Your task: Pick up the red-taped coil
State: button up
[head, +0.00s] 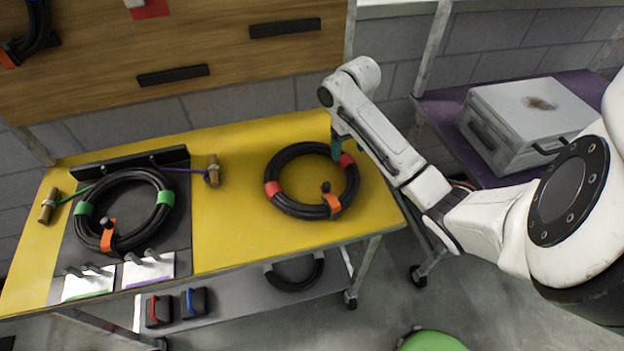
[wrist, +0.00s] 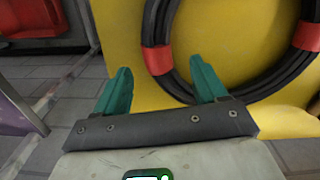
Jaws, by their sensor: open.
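The red-taped coil (head: 272,188) is a black ring of cable with red tape bands and an orange strap with a dark knob at its front. It lies flat on the right part of the yellow tabletop. My gripper (head: 337,148) is open, with green fingers at the coil's far right side, close to a red band. In the wrist view, my gripper (wrist: 162,86) has its right finger overlapping the coil's edge, and a red band (wrist: 157,60) shows ahead between the fingers. The left finger is outside the ring. I cannot tell whether either finger touches the coil.
A green-taped coil (head: 83,208) lies on a dark board at left, beside wooden-handled cords (head: 213,170). A lower shelf holds another black coil (head: 292,284). A grey case (head: 520,125) sits on a purple cart at right.

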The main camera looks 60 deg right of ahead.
aim_at(346, 159)
jog(key=shift+w+d+f+p, duration=0.1)
jog(key=shift+f+p, duration=0.45)
jog(key=shift+f, duration=2.25)
grip_shut()
jog(key=shift+r, duration=0.15)
